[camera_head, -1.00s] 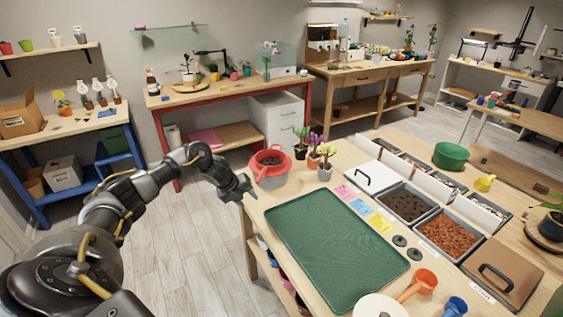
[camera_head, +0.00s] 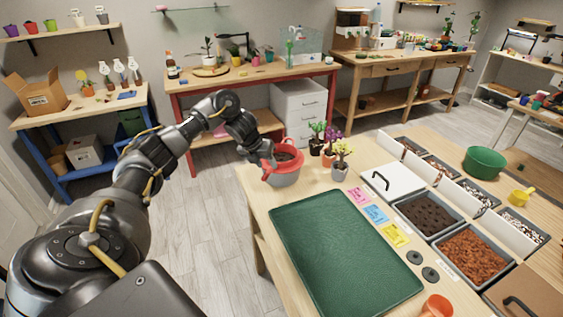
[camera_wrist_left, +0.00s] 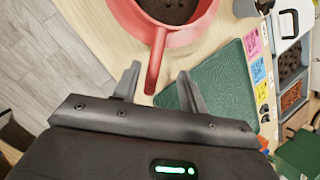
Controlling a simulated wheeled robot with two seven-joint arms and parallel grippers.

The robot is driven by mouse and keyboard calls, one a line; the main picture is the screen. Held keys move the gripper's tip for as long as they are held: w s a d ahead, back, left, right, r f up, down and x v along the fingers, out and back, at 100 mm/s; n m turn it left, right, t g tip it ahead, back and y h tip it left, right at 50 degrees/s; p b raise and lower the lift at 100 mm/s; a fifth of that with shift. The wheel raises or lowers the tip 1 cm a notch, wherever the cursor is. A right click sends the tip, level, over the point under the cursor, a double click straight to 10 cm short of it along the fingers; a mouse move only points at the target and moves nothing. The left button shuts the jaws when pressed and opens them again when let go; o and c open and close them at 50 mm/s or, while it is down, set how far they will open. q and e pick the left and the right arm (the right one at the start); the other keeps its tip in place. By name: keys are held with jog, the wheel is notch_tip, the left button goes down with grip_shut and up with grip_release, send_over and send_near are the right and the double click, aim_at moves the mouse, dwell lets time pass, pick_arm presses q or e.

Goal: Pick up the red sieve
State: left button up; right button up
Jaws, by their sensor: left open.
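The red sieve (camera_head: 291,157) sits on top of a grey pot (camera_head: 284,178) at the back left corner of the wooden table, with dark soil inside it. In the left wrist view the sieve (camera_wrist_left: 198,30) is at the top, and its red handle (camera_wrist_left: 155,62) points down between the fingers. My left gripper (camera_wrist_left: 158,82) is open, one finger on each side of the handle's end, with gaps visible. In the head view the left gripper (camera_head: 264,164) is at the sieve's left side. My right gripper is not in view.
Small potted plants (camera_head: 340,158) stand just right of the sieve. A green tray (camera_head: 345,255) lies in front, with coloured notes (camera_head: 377,214) beside it. Bins of soil (camera_head: 428,214) and bark (camera_head: 470,256) are to the right, and a green bowl (camera_head: 484,162) stands farther back.

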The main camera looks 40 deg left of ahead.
aim_at(268, 170)
pick_arm(q)
jog(key=shift+w+f, duration=0.2)
jog(key=shift+f, duration=0.15)
jog(key=shift+s+a, duration=0.15)
jog(key=shift+f+p, duration=0.3)
jog(key=shift+f, duration=0.05)
jog(key=p+x, duration=0.1)
jog(key=x, duration=0.3)
jog(key=shift+f, duration=0.3)
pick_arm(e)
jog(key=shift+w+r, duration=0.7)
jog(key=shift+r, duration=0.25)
pick_arm(q)
grip_shut()
